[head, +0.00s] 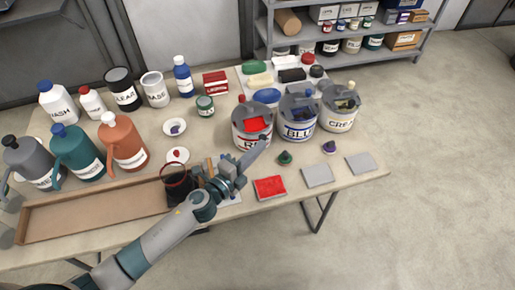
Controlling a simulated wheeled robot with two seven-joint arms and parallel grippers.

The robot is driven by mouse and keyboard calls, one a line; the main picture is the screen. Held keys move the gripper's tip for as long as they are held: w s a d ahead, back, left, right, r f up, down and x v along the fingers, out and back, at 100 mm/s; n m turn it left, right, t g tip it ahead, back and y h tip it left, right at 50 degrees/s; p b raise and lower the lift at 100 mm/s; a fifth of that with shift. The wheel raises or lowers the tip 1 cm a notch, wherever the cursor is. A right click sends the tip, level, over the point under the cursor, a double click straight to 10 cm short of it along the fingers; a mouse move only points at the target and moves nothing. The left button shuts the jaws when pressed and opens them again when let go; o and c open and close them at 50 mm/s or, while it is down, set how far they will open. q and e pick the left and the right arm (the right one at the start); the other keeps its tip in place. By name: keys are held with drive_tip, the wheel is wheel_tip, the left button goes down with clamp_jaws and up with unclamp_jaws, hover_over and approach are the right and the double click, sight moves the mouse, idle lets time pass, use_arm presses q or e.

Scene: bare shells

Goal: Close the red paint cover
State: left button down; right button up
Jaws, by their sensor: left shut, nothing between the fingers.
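The red paint can (240,137) stands on the table, a light pail with a grey top. Red paint shows through the opening in its top, so its cover is open. A grey part stands at the back of its top; I cannot tell clearly if this is the cover. My left gripper (263,144) comes from the lower left and is shut and empty. Its tip is just in front of the can and hides part of the label; I cannot tell if it touches. My right gripper is not in view.
The blue can (297,132) and the cream can (336,124) stand close to the right. A red tray (270,188) and grey pads lie in front. Jugs and bottles crowd the left, above a wooden tray (95,212). Shelves (345,55) stand behind.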

sight(251, 137)
use_arm(q)
drive_tip(key=w, duration=0.2)
drive_tip(key=w+a, duration=0.1)
drive_tip(key=w, duration=0.1)
drive_tip(key=w+a+b, duration=0.1)
drive_tip(key=w, duration=0.2)
drive_tip(key=shift+a, duration=0.2)
drive_tip(key=shift+a+r, duration=0.1)
drive_tip(key=shift+r, duration=0.05)
drive_tip(key=shift+s, duration=0.1)
